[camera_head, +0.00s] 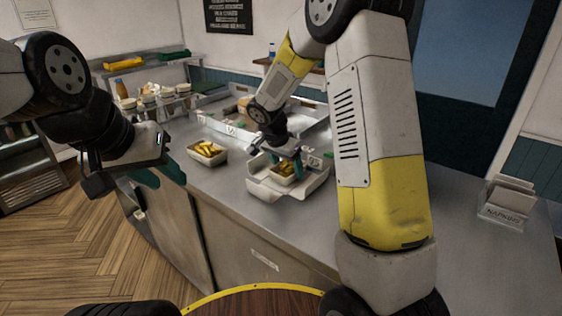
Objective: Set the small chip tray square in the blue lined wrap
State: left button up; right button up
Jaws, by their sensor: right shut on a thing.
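A small tray of yellow chips (284,171) is held by my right gripper (286,163), whose teal fingers are shut on it. The tray sits within or just above a pale open wrap or box (270,188) on the steel counter; I cannot tell whether it touches the bottom. I cannot make out a blue lining. A second tray of chips (207,158) stands on the counter to the left. My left gripper (157,183) is empty, its teal fingers apart, in front of the counter's left edge.
Behind the trays is a pale-walled counter station (228,126) with several items. Several cups and a bottle (122,94) stand on a shelf at the back left. A napkin holder (505,203) stands at the right. The counter's near part (245,225) is clear.

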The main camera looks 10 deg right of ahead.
jog(key=shift+f, duration=0.15)
jog(key=o, duration=1.5)
jog(key=shift+f, duration=0.1)
jog(key=shift+s, duration=0.1)
jog(key=shift+r, duration=0.45)
jog(key=v, duration=1.1)
jog(key=s+d+r+n+t+y, duration=0.1)
jog(key=s+r+n, duration=0.1)
jog(key=s, duration=0.6)
jog(key=s+d+r+n+t+y, duration=0.1)
jog(key=s+d+r+n+y, duration=0.1)
jog(key=s, duration=0.6)
jog(key=s+d+r+n+t+y, duration=0.1)
jog(key=s+r+n, duration=0.3)
jog(key=s, duration=0.5)
jog(key=shift+d+n+y, duration=0.45)
jog(key=shift+n+y, duration=0.25)
jog(key=shift+n, duration=0.2)
